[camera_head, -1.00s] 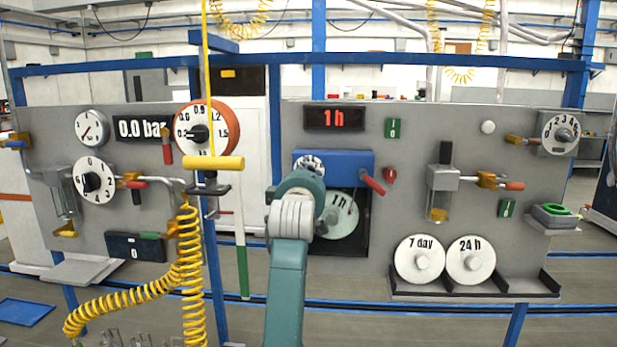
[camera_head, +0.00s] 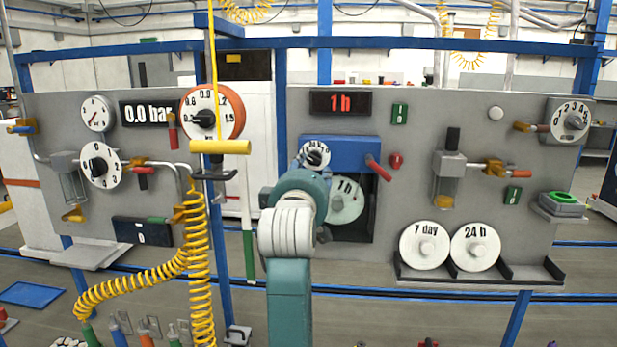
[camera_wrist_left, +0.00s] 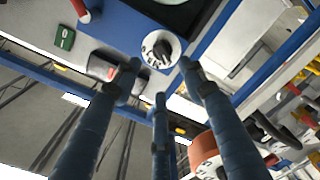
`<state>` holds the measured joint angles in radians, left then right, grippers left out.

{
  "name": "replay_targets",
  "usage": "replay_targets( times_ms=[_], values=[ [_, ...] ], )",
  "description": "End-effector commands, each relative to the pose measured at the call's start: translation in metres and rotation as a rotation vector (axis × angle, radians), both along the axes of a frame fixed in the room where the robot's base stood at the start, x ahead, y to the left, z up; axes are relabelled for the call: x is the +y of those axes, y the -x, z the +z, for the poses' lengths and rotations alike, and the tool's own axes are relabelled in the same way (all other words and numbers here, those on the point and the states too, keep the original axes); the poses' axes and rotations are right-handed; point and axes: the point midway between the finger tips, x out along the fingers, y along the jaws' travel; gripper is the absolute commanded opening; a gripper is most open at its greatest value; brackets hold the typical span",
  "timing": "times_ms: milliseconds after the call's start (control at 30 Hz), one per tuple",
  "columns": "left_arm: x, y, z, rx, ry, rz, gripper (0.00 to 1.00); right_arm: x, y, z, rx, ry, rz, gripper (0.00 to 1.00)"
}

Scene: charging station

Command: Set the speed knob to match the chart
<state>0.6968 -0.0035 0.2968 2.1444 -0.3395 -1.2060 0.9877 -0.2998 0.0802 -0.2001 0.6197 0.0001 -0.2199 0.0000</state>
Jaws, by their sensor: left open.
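A small white knob with a black pointer and dark marks (camera_head: 315,154) sits on the blue housing (camera_head: 352,150) above the white 1 h disc (camera_head: 346,200). I cannot read its setting. In the left wrist view the knob (camera_wrist_left: 160,48) lies just beyond the fingertips, with a visible gap to them. My left gripper (camera_wrist_left: 161,76) is open and empty, its three dark fingers spread. In the head view its wrist hides the fingers, just below the knob. The lit display (camera_head: 340,102) reads 1 h. I cannot make out a chart. My right gripper does not show.
A red handle (camera_head: 378,171) sticks out right of the knob. The 7 day disc (camera_head: 425,246) and 24 h disc (camera_head: 475,248) stand on a dark rack. A yellow T-handle (camera_head: 220,147) hangs at left. Other numbered dials (camera_head: 570,120) are on the grey panel.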

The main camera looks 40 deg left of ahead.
Motion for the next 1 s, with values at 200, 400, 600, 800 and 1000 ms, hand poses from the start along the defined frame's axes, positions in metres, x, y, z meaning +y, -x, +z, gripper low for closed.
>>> replay_targets(
  times_ms=[200,400,600,800,1000],
  values=[
    [-0.013,0.021,0.000,0.000,0.001,-0.001,0.42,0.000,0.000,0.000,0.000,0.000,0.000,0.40],
    [-0.015,0.024,-0.001,0.001,0.001,0.000,0.42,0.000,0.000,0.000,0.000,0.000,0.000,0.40],
    [-0.015,0.024,0.000,0.001,0.001,0.000,0.42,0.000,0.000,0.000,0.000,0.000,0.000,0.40],
    [-0.015,0.024,-0.001,0.002,0.000,0.000,0.42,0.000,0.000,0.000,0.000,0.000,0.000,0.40],
    [-0.026,-0.005,-0.038,0.097,-0.057,-0.042,0.42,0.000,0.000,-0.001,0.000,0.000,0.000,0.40]
  ],
)
